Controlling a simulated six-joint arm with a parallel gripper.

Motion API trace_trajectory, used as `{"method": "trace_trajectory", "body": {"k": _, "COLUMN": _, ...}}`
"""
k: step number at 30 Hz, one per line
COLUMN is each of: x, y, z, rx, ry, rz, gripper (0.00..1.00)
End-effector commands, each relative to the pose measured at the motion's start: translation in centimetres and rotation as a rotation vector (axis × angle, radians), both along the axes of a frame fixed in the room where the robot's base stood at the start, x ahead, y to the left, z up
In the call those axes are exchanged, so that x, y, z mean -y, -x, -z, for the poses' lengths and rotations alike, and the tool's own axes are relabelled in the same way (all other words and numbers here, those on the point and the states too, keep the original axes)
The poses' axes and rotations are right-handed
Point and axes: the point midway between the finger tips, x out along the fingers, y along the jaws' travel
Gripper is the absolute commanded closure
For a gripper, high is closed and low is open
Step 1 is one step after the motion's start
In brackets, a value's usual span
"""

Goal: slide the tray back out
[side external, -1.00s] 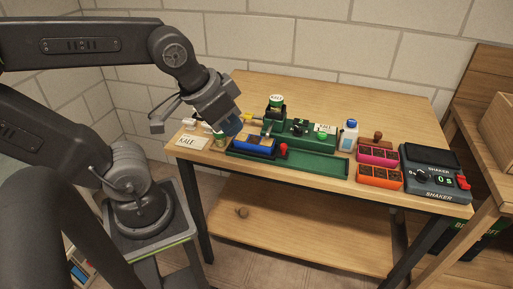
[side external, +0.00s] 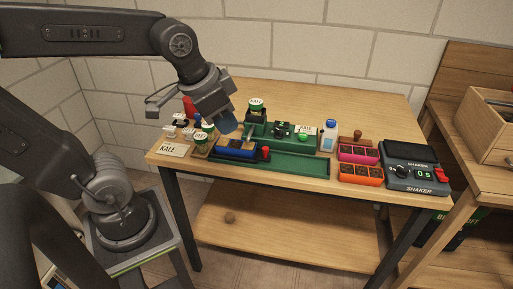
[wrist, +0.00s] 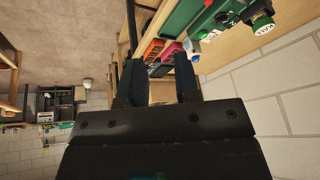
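A blue tray (side external: 236,149) with brown filled cells sits at the left end of a long green base (side external: 290,167) on the bench. A red knob (side external: 265,152) stands at the tray's right end. A taller green station (side external: 284,141) with a black fitting stands just behind. My gripper (side external: 228,126) appears above and behind the tray, tilted down, with no clear contact in the side view. In the wrist view its two dark fingers (wrist: 158,84) are apart with nothing between them. The wrist view shows part of the green base but not the blue tray.
Kale-labelled pots (side external: 202,141) and a card (side external: 173,150) stand left of the tray. A white bottle with a blue cap (side external: 328,136), pink tray (side external: 358,154), orange tray (side external: 361,175) and shaker (side external: 414,176) are to the right. The green base is bare right of the knob.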

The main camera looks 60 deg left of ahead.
Motion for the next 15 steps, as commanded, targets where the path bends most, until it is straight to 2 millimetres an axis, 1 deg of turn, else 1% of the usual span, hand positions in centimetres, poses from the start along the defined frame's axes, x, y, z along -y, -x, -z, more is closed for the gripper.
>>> {"method": "trace_trajectory", "body": {"k": 1, "x": -0.7, "y": -1.7, "z": 0.1, "rx": -0.041, "ry": -0.028, "rz": 0.048, "gripper": 0.66}}
{"method": "trace_trajectory", "body": {"k": 5, "x": -2.6, "y": -5.9, "z": 0.6, "rx": -0.133, "ry": -0.098, "rz": 0.21, "gripper": 0.53}}
{"method": "trace_trajectory", "body": {"k": 6, "x": -3.3, "y": -7.2, "z": 1.0, "rx": -0.16, "ry": -0.114, "rz": 0.262, "gripper": 0.52}}
{"method": "trace_trajectory", "body": {"k": 8, "x": -4.3, "y": -9.1, "z": 1.7, "rx": -0.202, "ry": -0.136, "rz": 0.34, "gripper": 0.52}}
{"method": "trace_trajectory", "body": {"k": 9, "x": -5.1, "y": -10.3, "z": 2.3, "rx": -0.228, "ry": -0.148, "rz": 0.393, "gripper": 0.52}}
{"method": "trace_trajectory", "body": {"k": 12, "x": -7.0, "y": -13.0, "z": 4.1, "rx": -0.288, "ry": -0.166, "rz": 0.519, "gripper": 0.52}}
{"method": "trace_trajectory", "body": {"k": 15, "x": -8.7, "y": -15.1, "z": 5.8, "rx": -0.333, "ry": -0.173, "rz": 0.625, "gripper": 0.52}}
